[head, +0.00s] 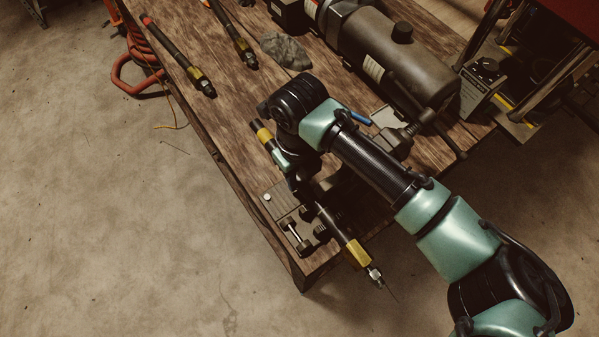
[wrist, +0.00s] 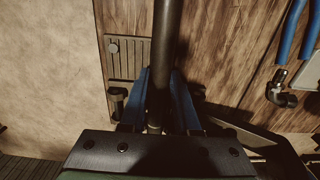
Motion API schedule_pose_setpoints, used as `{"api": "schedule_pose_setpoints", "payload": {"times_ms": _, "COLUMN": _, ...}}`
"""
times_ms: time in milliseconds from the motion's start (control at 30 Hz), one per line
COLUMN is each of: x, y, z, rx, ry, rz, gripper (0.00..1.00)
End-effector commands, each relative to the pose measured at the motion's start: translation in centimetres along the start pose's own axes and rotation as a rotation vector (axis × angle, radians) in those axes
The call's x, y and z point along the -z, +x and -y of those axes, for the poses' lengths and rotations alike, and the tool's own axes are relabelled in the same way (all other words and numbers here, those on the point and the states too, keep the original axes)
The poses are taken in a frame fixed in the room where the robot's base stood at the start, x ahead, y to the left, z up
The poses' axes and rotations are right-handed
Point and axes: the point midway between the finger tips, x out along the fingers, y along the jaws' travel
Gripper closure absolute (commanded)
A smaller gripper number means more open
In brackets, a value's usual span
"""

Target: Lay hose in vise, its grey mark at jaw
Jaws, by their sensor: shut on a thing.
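My gripper (wrist: 160,95) is shut on a black hose (wrist: 167,35), its blue fingers on either side of it. In the head view the hose (head: 332,220) runs diagonally under my wrist. It has a yellow band (head: 264,135) at its upper end, and a yellow collar (head: 357,253) and metal fitting (head: 375,274) past the table's near edge. The vise (head: 274,202) sits at the table corner, beside and partly below the hose. Its slotted plate (wrist: 124,60) shows left of the hose in the wrist view. I cannot make out the grey mark or whether the hose touches the jaws.
Two other hoses (head: 178,53) (head: 233,35) lie at the back of the wooden table (head: 225,100), near a grey rag (head: 285,50). A large dark machine (head: 395,55) stands at the back right. A blue-handled tool (head: 358,117) lies beyond my arm. Floor is open at left.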

Motion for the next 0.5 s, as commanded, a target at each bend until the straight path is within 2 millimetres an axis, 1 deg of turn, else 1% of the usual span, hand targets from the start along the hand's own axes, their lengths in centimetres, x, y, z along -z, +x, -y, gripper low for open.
{"api": "schedule_pose_setpoints", "payload": {"times_ms": 467, "x": -0.01, "y": 0.23, "z": 0.02, "rx": 0.001, "ry": 0.000, "rz": 0.000, "gripper": 1.00}}
{"api": "schedule_pose_setpoints", "payload": {"times_ms": 500, "x": -0.01, "y": 0.23, "z": 0.02, "rx": 0.001, "ry": 0.000, "rz": 0.000, "gripper": 0.64}}
